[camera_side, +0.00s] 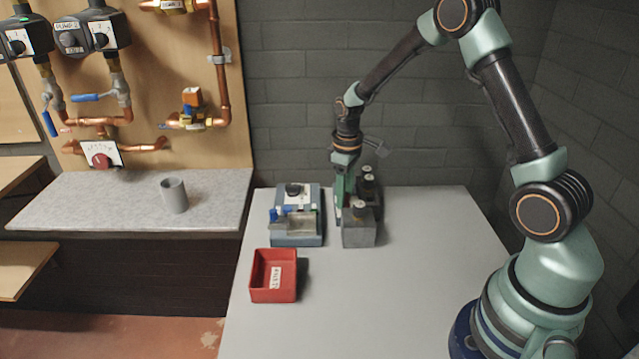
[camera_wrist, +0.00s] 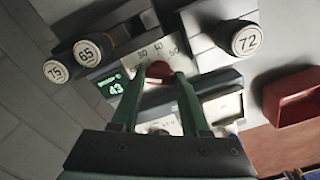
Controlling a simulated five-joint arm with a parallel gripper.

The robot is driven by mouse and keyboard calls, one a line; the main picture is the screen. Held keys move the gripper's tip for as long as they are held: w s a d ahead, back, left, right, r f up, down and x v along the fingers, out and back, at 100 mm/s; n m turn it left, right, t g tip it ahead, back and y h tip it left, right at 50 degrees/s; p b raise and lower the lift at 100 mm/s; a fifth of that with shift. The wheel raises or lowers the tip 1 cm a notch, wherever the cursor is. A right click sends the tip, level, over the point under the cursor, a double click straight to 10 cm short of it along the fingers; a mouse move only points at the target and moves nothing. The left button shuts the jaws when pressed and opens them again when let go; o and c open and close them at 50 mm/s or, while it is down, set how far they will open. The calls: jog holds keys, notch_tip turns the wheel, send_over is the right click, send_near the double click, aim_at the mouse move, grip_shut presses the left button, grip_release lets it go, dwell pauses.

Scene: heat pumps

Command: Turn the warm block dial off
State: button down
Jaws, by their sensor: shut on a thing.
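In the side view my gripper (camera_side: 342,195) reaches down at the block's left side, and the dial is hidden there. The dial's pointer position cannot be told.
Round caps marked 75 (camera_wrist: 57,71), 65 (camera_wrist: 87,54) and 72 (camera_wrist: 245,40) stand close around my gripper. The blue device (camera_side: 284,239) and a red labelled tray (camera_side: 260,275) are to the left. The table's right part is clear.

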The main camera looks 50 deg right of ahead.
dwell(0.4)
jog(key=shift+c, duration=2)
grip_release()
notch_tip(320, 180, up, 12)
jog(key=shift+r, duration=0.1)
